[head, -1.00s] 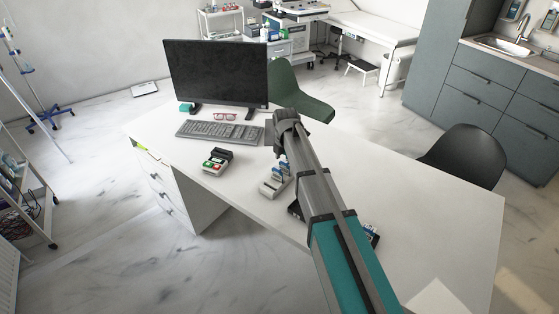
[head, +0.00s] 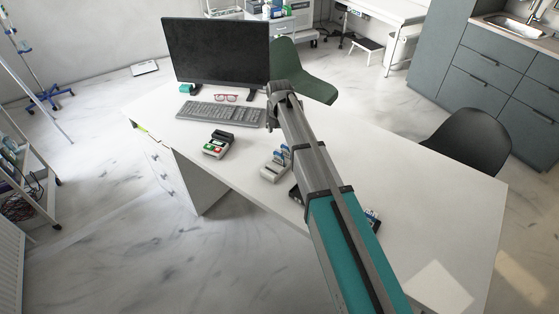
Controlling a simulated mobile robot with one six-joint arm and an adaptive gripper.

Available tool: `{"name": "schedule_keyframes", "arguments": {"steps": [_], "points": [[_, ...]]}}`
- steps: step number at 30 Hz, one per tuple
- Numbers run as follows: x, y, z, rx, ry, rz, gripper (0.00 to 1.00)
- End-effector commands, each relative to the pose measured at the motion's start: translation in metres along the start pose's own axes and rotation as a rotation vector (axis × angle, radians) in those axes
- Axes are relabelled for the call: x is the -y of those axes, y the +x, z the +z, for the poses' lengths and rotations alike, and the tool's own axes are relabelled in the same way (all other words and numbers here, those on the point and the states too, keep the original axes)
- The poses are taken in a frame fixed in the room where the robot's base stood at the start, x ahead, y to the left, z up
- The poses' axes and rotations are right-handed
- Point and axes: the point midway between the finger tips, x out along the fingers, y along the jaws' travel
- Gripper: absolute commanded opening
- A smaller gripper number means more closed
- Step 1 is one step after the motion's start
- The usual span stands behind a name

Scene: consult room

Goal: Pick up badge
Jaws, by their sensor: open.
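The end of my arm with my gripper (head: 271,121) is over the white desk (head: 440,200), to the right of the keyboard. The gripper is small and dark in this view and is open. Its fingertips are hard to make out, and I see nothing held in it. I cannot pick out a badge for certain. A dark item (head: 296,193) shows at the left edge of my arm, and a small dark and blue item (head: 372,216) at its right edge. My arm hides the desk between them.
On the desk are a monitor (head: 216,50), a keyboard (head: 220,113), red glasses (head: 226,97), a device with coloured buttons (head: 214,149) and a light grey holder (head: 273,170). Chairs stand behind the desk, one green (head: 304,75), one black (head: 468,138). The desk's right part is mostly clear.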

Motion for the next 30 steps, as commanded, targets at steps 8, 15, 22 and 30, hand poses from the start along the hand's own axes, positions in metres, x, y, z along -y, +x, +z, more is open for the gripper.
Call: {"name": "schedule_keyframes", "arguments": {"steps": [8, 15, 22, 30], "points": [[0.0, 0.025, 0.001, 0.0, 0.001, 0.0, 1.0], [0.001, 0.043, 0.001, 0.0, 0.002, 0.0, 1.0], [0.001, 0.061, 0.001, 0.0, 0.003, 0.0, 1.0], [0.001, 0.076, 0.002, 0.0, 0.003, 0.0, 1.0]]}}
